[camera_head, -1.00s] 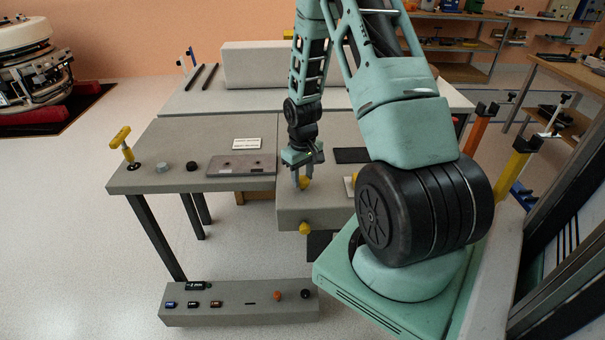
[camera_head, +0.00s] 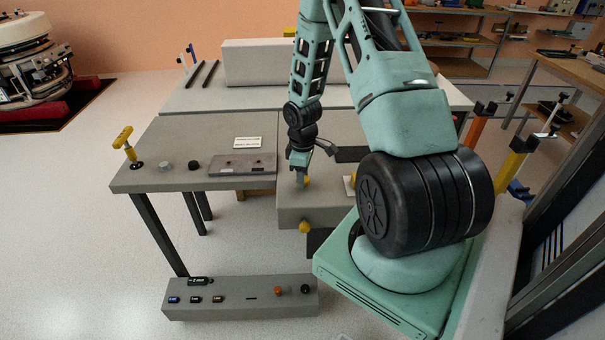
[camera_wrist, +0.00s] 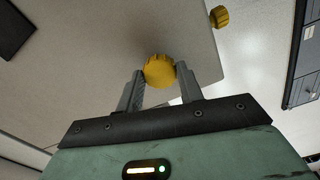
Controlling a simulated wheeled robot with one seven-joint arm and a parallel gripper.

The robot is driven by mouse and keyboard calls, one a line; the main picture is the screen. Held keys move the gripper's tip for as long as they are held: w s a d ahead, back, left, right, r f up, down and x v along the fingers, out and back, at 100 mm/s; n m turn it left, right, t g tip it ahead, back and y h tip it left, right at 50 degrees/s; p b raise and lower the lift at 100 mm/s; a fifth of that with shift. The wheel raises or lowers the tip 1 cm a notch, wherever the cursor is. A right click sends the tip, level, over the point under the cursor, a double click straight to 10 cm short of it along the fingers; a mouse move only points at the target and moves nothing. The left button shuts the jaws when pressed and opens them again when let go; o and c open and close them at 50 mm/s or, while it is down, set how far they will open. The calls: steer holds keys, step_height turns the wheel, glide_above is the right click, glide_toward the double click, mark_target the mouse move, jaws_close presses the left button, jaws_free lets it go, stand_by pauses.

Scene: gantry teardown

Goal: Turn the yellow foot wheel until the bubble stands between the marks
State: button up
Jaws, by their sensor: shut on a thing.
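In the wrist view a round, knurled yellow wheel (camera_wrist: 159,71) sits between the two fingertips of my gripper (camera_wrist: 158,80), with a finger touching each side. My gripper is shut on this wheel. In the head view my gripper (camera_head: 301,183) points down at the yellow wheel (camera_head: 306,183) on top of the grey block, and the fingers partly cover it. A second yellow wheel (camera_head: 304,227) sticks out of the block's front face; it also shows in the wrist view (camera_wrist: 219,17), clear of my gripper. I cannot make out a bubble or its marks.
The grey block (camera_head: 300,210) stands beside the grey table (camera_head: 165,150). A yellow T-handle (camera_head: 124,142), two small knobs and a flat plate (camera_head: 243,165) are on the table. A low grey control box (camera_head: 240,300) lies on the floor in front.

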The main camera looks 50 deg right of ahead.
stand_by(0.4)
steer(key=o, duration=1)
step_height(320, 180, up, 18)
steer(key=shift+f, duration=0.25)
